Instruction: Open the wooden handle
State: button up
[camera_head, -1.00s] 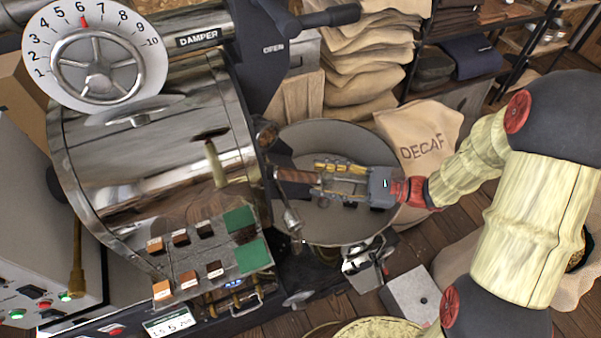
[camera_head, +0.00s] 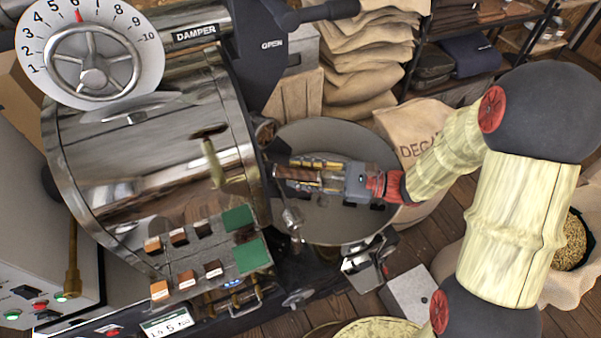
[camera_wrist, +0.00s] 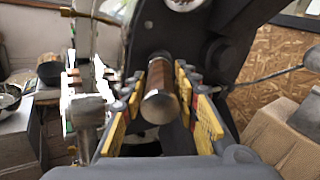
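The wooden handle (camera_head: 296,173) is a short brown cylinder with a metal end, on the front of the roaster drum (camera_head: 150,150). In the wrist view the handle (camera_wrist: 160,92) points at the camera between my fingers. My gripper (camera_head: 303,174) reaches in from the right, with one yellow finger on each side of the handle. In the wrist view my gripper (camera_wrist: 158,88) has its fingers apart, with a narrow gap showing on both sides of the handle. The far fingertips are partly hidden, so contact there is unclear.
The round cooling pan (camera_head: 335,225) lies below my gripper. A panel of colour samples (camera_head: 205,255) stands at the drum's lower front. A thin metal lever (camera_head: 291,217) hangs close below the handle. The DECAF sack (camera_head: 405,130) and stacked sacks (camera_head: 360,60) are behind.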

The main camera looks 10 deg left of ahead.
jog(key=c, duration=0.6)
grip_shut()
jog(key=d+p, duration=0.3)
jog(key=d, duration=0.7)
jog(key=shift+d, duration=0.25)
jog(key=shift+s, duration=0.1)
jog(key=o, duration=1)
grip_release()
jog(key=shift+c, duration=0.2)
